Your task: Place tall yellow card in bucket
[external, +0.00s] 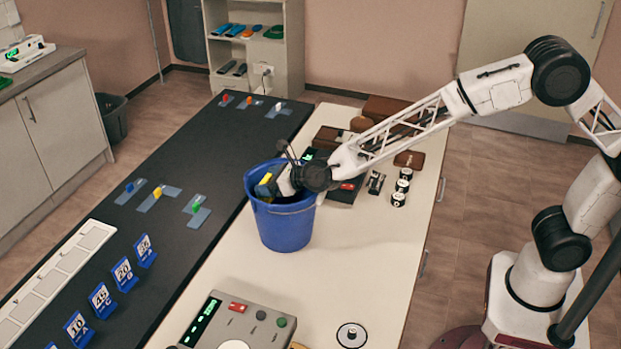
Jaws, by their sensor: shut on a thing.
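The blue bucket (285,230) stands upright on the light table, near its edge by the dark strip. My gripper (270,187) is at the bucket's mouth, reaching in from the right. It is shut on the yellow card (266,179), of which only a small yellow patch shows near the bucket's left inner side. The card's lower part and the fingertips are largely hidden, so I cannot tell how deep the card sits or whether it touches the bucket.
Behind the bucket are a dark device (345,190), brown boxes (385,108) and small black-and-white cylinders (399,195). A grey console (235,325) stands in front. Blue number stands (125,275) line the dark surface (180,240).

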